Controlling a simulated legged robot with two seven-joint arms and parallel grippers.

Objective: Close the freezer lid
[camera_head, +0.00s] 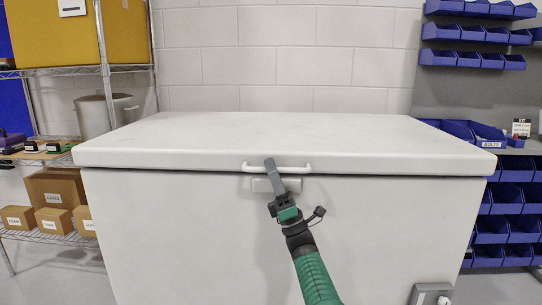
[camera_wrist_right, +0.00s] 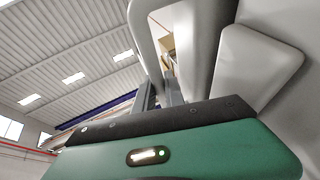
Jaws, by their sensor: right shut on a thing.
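The white freezer lid (camera_head: 350,130) lies flat over the white freezer body (camera_head: 180,235). A thin dark line runs under its front edge, and I cannot tell whether it is fully seated. The white lid handle (camera_head: 300,168) is a bar at the front centre; it shows large in the right wrist view (camera_wrist_right: 145,40). My right gripper (camera_head: 271,168) comes up from below with its green arm and is shut on the handle. Its grey fingers also show in the wrist view (camera_wrist_right: 161,92). My left gripper is not in view.
A wire shelf with cardboard boxes (camera_head: 56,188) and a grey bin (camera_head: 108,115) stands at the left. Blue bins (camera_head: 505,230) fill a rack at the right. A grey box (camera_head: 430,293) sits at the freezer's lower right. The lid top is clear.

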